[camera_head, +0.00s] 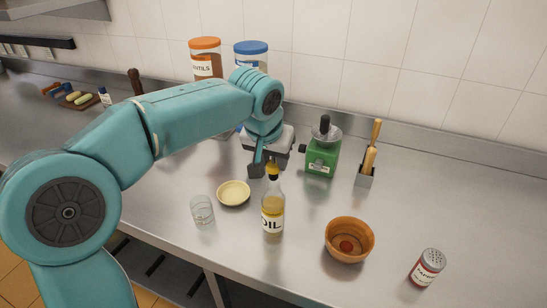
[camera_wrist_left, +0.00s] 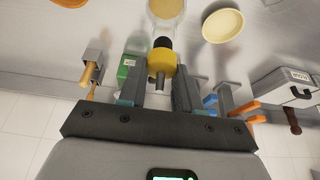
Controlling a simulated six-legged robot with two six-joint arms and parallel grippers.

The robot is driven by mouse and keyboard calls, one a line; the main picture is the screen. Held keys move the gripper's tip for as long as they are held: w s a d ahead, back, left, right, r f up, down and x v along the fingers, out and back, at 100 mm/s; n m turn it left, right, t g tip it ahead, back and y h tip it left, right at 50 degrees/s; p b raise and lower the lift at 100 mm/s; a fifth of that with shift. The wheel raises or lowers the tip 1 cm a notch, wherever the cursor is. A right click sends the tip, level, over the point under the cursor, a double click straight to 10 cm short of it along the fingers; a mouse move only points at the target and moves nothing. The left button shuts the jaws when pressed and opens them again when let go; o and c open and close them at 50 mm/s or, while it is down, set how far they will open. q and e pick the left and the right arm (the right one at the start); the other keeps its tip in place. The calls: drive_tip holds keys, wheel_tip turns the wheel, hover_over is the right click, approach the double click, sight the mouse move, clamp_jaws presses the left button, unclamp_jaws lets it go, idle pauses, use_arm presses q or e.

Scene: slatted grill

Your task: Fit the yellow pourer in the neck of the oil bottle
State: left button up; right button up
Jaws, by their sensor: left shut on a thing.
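The oil bottle (camera_head: 272,215) stands upright on the steel counter, a clear bottle with an OIL label and yellow oil inside. My left gripper (camera_head: 265,168) is shut on the yellow pourer (camera_head: 272,172) right above the bottle's neck. In the left wrist view the pourer (camera_wrist_left: 163,63) sits between the fingers, its grey spout toward the palm and its black stopper end toward the bottle (camera_wrist_left: 166,10). The stopper end is at or very close to the bottle's mouth; I cannot tell whether it is inside. My right gripper is not in view.
A cream dish (camera_head: 233,194) and a glass (camera_head: 202,211) stand left of the bottle. A wooden bowl (camera_head: 349,240) and a red-labelled shaker (camera_head: 427,267) are to the right. Behind are a green grinder (camera_head: 321,153), a utensil holder (camera_head: 365,175) and two lidded jars (camera_head: 205,60).

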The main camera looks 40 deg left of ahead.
sight(272, 165)
use_arm(q)
drive_tip(key=shift+f+b, duration=1.6)
drive_tip(key=shift+f, duration=0.3)
drive_tip(key=o, duration=1.2)
drive_tip(key=shift+c, duration=0.2)
drive_tip(key=shift+r, duration=0.1)
drive_tip(key=p+v, duration=0.1)
drive_tip(key=v, duration=1.5)
drive_tip(key=shift+s+r+p, duration=0.1)
drive_tip(key=shift+r+p, duration=0.1)
drive_tip(key=shift+p, duration=0.1)
